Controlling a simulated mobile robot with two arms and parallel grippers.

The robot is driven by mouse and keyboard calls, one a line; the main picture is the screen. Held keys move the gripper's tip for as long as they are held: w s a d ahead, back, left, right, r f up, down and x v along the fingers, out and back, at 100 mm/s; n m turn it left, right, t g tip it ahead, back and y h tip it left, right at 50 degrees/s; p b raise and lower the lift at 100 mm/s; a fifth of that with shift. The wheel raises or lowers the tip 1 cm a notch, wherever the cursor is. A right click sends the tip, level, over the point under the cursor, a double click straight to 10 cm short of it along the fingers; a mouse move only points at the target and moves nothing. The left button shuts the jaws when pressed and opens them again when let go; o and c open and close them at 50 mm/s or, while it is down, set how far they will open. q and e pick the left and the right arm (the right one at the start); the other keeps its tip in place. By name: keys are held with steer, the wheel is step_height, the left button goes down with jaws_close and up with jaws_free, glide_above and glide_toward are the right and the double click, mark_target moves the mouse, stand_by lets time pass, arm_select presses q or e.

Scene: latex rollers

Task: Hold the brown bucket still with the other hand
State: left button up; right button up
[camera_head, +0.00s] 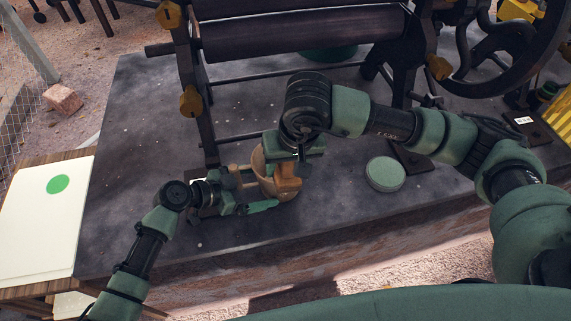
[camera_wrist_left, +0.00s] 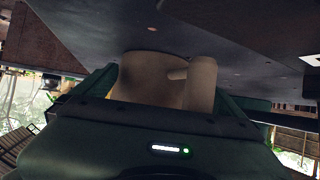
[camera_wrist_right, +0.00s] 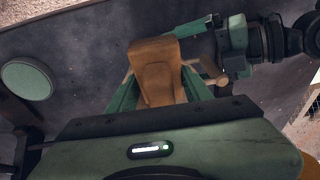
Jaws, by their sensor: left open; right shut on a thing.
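The brown bucket (camera_head: 258,163) is a small tan tub standing on the dark slab below the roller machine, partly covered by my grippers. In the left wrist view the bucket (camera_wrist_left: 150,78) is a plain tan cylinder with a thick upright piece at its right side. My left gripper (camera_head: 258,190) is open at the bucket, with its fingers on either side of it; contact cannot be told. My right gripper (camera_head: 288,170) points down at the bucket and is shut on an orange-brown block-like piece (camera_head: 287,186). This piece (camera_wrist_right: 157,70) shows between the fingers in the right wrist view.
The roller machine (camera_head: 300,35) stands behind the bucket, with dark frame posts and ochre knobs. A round pale-green lid-like disc (camera_head: 385,173) lies to the right. A pale board with a green dot (camera_head: 45,215) is at the left. Bare slab lies between bucket and board.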

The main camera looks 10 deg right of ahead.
arm_select(q)
steer(key=shift+w+d+f, duration=0.1)
steer(key=shift+d+f, duration=0.1)
steer(key=shift+d, duration=0.25)
jaws_close()
stand_by(0.4)
stand_by(0.3)
stand_by(0.6)
